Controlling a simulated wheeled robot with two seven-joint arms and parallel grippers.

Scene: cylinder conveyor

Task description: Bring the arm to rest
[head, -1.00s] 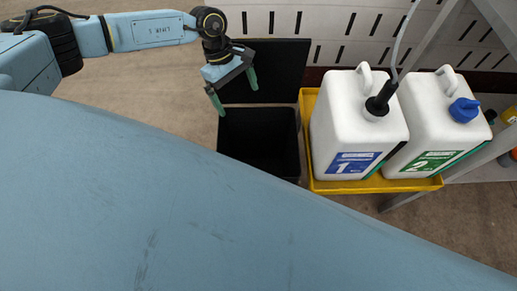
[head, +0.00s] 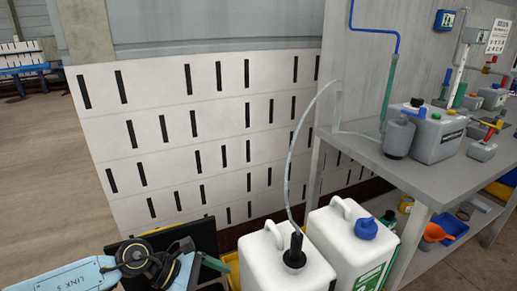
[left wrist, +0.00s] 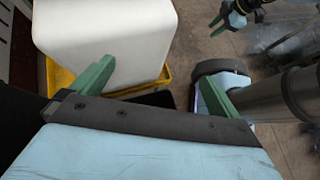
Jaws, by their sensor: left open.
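My left arm comes in at the bottom left of the head view. Its gripper (head: 207,268) is partly cut off by the lower edge, left of the white canisters. In the left wrist view the green fingers of this gripper (left wrist: 157,74) stand wide apart with nothing held between them. A white canister (left wrist: 105,38) is just beyond the left finger; whether they touch is unclear. My right gripper (left wrist: 228,22) shows small at the top right of the left wrist view, its opening unclear.
A white canister with a black cap and hose (head: 270,268) stands beside a blue-capped one (head: 345,243). A yellow tray (left wrist: 62,76) lies under them. A dark lid (head: 190,236) is behind the gripper. A grey bench (head: 375,157) with containers is at right. A slotted wall (head: 215,140) is behind.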

